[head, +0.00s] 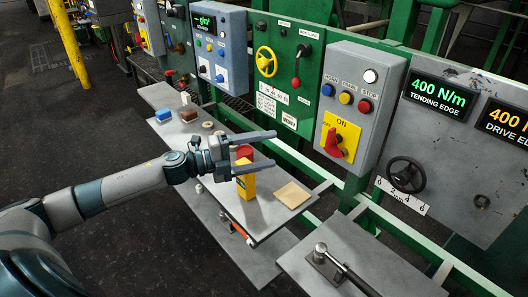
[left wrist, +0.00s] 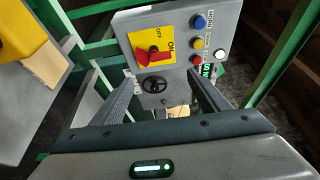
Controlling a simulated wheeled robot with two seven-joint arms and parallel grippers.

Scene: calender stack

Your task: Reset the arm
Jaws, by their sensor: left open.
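My left gripper (head: 276,151) is open with its two long fingers spread, pointing right toward the panels in the head view. It hovers over the grey table, and nothing shows between the fingers. A yellow block-like object (head: 246,187) with a red top stands under and behind the fingers, partly hidden by them. In the left wrist view, the open fingers of the left gripper (left wrist: 160,90) point toward a grey control box (left wrist: 205,22) with a red rotary switch (left wrist: 147,56) on a yellow plate. My right gripper is not in view.
A tan square pad (head: 292,195) lies on the grey table (head: 252,219) at right. A blue block (head: 163,115) and brown block (head: 188,114) are farther back. Green frame rails run along the panels. A black handwheel (head: 406,174) is at right. Dark floor is open at left.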

